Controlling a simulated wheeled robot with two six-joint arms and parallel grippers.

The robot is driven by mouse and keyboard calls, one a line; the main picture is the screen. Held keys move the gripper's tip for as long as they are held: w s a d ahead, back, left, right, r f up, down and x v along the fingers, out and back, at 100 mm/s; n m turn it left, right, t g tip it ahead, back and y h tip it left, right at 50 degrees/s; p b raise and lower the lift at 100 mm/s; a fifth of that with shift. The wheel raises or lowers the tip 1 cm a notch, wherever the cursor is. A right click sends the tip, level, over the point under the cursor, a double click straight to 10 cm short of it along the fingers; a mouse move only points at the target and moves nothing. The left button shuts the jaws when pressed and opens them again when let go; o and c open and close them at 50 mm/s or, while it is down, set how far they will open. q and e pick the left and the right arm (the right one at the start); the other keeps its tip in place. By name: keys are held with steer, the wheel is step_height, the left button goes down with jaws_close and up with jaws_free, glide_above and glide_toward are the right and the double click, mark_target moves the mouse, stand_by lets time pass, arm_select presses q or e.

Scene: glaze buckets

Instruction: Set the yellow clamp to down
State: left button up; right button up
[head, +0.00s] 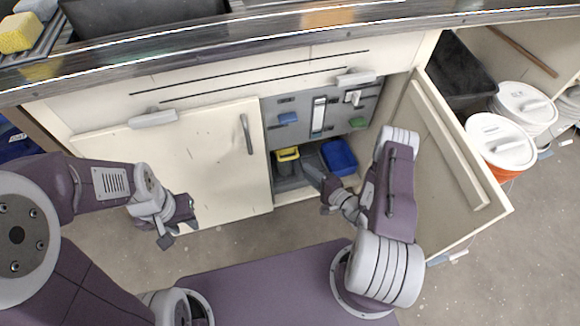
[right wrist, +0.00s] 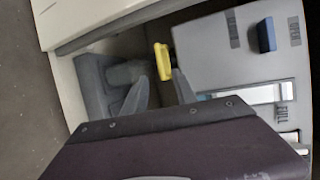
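The yellow clamp (right wrist: 163,61) shows in the right wrist view as a short yellow bar beside a grey fitting, just beyond my right fingertips. A yellow item (head: 287,154) with a dark middle shows low in the cabinet in the head view; I cannot tell whether it is the clamp. My right gripper (right wrist: 160,88) is open, its two grey fingers apart with nothing seen between them. In the head view it reaches into the cabinet opening (head: 318,178). The clamp's setting is hard to tell. My left gripper (head: 180,228) is open and empty before the closed left door.
A blue bin (head: 339,157) stands inside. The open right door (head: 447,150) flanks my right arm. White-lidded buckets (head: 502,142) stand beyond it.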

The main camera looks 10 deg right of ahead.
mark_target(290, 159)
steer(key=b+x, duration=0.3)
steer(key=x, duration=0.5)
steer(key=shift+w+a+b, duration=0.25)
steer(key=shift+b, duration=0.1)
jaws_close()
steer(key=shift+f, duration=0.1)
stand_by(0.8)
